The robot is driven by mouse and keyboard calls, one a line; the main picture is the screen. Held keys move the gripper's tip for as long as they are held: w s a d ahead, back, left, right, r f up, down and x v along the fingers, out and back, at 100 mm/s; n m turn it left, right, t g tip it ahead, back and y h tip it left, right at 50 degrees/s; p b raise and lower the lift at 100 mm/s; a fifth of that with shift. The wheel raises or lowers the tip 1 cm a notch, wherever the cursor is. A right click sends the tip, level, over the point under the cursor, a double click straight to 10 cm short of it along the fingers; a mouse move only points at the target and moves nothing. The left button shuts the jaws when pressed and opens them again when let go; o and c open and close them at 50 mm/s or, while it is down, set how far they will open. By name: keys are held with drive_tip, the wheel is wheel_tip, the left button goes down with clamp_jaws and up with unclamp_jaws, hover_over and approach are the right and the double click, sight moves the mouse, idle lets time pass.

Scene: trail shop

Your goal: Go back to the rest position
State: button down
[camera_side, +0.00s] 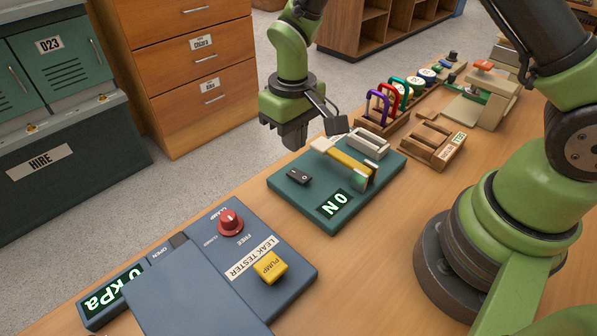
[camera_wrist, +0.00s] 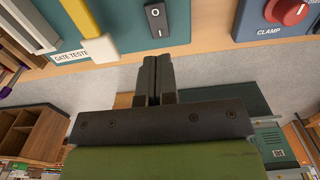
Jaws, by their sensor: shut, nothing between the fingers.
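My gripper (camera_side: 289,137) is at the end of my green arm, in the upper middle of the side view. It hangs beyond the far edge of the bench, just behind the teal gate tester, and is apart from it. In the wrist view its two dark fingers (camera_wrist: 155,78) are together with nothing between them. The gate tester (camera_side: 309,214) stands on the bench with a yellow bar (camera_side: 349,163), a black switch (camera_side: 299,177) and a display reading 0 N.
A blue-grey leak tester (camera_side: 305,273) with a red knob (camera_side: 230,222) and a yellow pump button (camera_side: 270,267) lies front left. A rack of coloured carabiners (camera_side: 383,104) and a wooden holder (camera_side: 435,147) stand behind the gate tester. Wooden drawers (camera_side: 190,65) stand beyond the bench.

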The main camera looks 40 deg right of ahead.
drive_tip(key=shift+r, duration=0.6)
drive_tip(key=s+d+r+m+t+y, duration=0.1)
drive_tip(key=s+r+t, duration=0.15)
drive_tip(key=r, duration=0.45)
drive_tip(key=s+d+r+m+t, duration=0.1)
drive_tip(key=s+r, duration=0.2)
drive_tip(key=r, duration=0.5)
drive_tip(key=s+d+r+m+t+y, duration=0.1)
drive_tip(key=s+r, duration=0.5)
drive_tip(key=s, duration=0.6)
drive_tip(key=m+t, duration=0.1)
drive_tip(key=t, duration=0.1)
drive_tip(key=shift+s+d+t, duration=0.3)
drive_tip(key=shift+s+t, duration=0.05)
